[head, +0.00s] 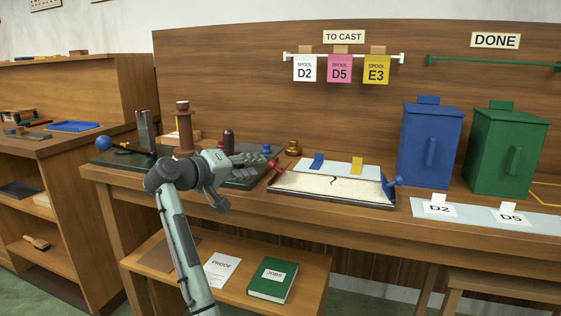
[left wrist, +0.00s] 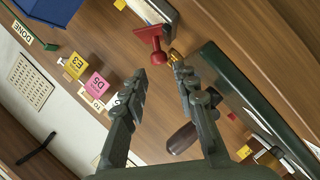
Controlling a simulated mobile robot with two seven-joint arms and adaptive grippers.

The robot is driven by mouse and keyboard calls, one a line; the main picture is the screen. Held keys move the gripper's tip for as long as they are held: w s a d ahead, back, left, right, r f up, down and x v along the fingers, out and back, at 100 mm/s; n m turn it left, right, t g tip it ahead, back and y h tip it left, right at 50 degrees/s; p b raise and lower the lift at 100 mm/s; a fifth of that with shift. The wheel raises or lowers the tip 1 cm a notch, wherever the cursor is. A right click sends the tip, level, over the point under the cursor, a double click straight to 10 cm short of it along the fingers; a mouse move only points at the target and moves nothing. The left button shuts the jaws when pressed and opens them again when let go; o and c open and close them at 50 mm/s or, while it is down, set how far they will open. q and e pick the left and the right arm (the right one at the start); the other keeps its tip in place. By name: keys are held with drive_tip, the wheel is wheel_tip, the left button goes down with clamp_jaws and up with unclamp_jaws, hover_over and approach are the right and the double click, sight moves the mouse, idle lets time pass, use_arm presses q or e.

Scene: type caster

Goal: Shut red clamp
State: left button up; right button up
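The red clamp (head: 278,168) is at the left end of the cream casting tray (head: 330,187) on the bench. Its red handle sticks up at a tilt, and it also shows in the left wrist view (left wrist: 152,38). My left gripper (head: 262,160) reaches over the dark green board, its fingertips just left of the red clamp and not visibly touching it. In the left wrist view the two fingers (left wrist: 160,76) are apart with nothing held between them; the red clamp is beyond their tips. My right gripper is in neither view.
A blue clamp (head: 391,185) stands at the tray's right end. A brass piece (head: 293,148) is close behind the red clamp. The dark green board (head: 240,178) carries a brown column (head: 184,130) and other parts. Blue (head: 430,145) and green (head: 507,150) boxes stand right.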

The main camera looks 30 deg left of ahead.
sight(270, 164)
use_arm(q)
drive_tip(key=x, duration=0.7)
drive_tip(key=shift+w, duration=0.15)
drive_tip(key=shift+c, duration=0.2)
drive_tip(key=shift+p, duration=0.3)
clamp_jaws()
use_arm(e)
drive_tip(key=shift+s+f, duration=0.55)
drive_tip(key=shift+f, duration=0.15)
